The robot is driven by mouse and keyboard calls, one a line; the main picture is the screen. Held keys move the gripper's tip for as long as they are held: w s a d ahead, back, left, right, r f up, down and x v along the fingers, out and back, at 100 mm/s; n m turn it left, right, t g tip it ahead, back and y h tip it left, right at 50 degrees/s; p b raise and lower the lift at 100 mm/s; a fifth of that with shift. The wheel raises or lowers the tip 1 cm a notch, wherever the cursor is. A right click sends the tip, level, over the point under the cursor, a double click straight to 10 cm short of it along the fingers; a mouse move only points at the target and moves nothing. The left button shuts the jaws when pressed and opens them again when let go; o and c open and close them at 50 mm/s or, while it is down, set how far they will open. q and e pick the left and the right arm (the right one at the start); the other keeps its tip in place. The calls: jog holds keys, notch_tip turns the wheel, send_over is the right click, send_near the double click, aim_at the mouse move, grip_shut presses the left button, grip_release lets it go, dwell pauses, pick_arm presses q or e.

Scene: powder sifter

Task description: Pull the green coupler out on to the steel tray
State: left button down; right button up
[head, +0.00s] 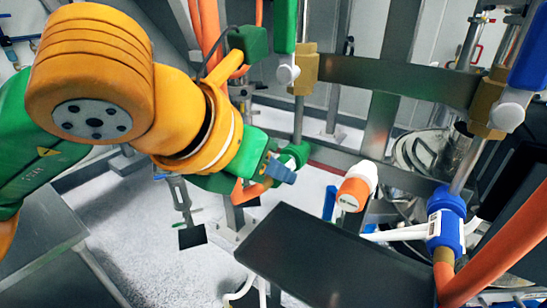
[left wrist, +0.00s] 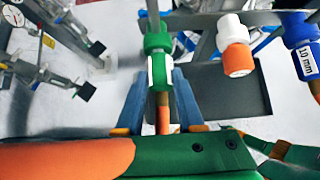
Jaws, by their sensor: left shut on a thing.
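The green coupler (head: 297,153) sits at the lower end of a thin metal rod, with an orange hose (head: 247,192) below it. In the left wrist view the coupler (left wrist: 158,42) stands upright between the two blue-grey fingers. My left gripper (head: 279,171) is shut on it from the left; the finger tips reach its lower, white-marked part. The steel tray (head: 330,258) is a bare dark grey plate, lower and to the right of the coupler; it also shows in the left wrist view (left wrist: 222,92).
A white-and-orange coupler (head: 357,187) hangs right of the green one. A blue coupler (head: 445,222) with a white label and an orange hose is further right. Metal frame bars (head: 400,83) cross behind. Powder covers the floor (head: 130,225).

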aim_at(259, 191)
pick_arm(q)
jog(key=shift+s+f, duration=0.1)
dwell(0.7)
jog(key=s+a+b, duration=0.2)
jog(key=s, duration=0.1)
jog(key=shift+s+a+b, duration=0.15)
jog(key=shift+a+b, duration=0.1)
jog(key=shift+b, duration=0.15)
jog(key=shift+s+a, duration=0.15)
jog(key=shift+s, duration=0.05)
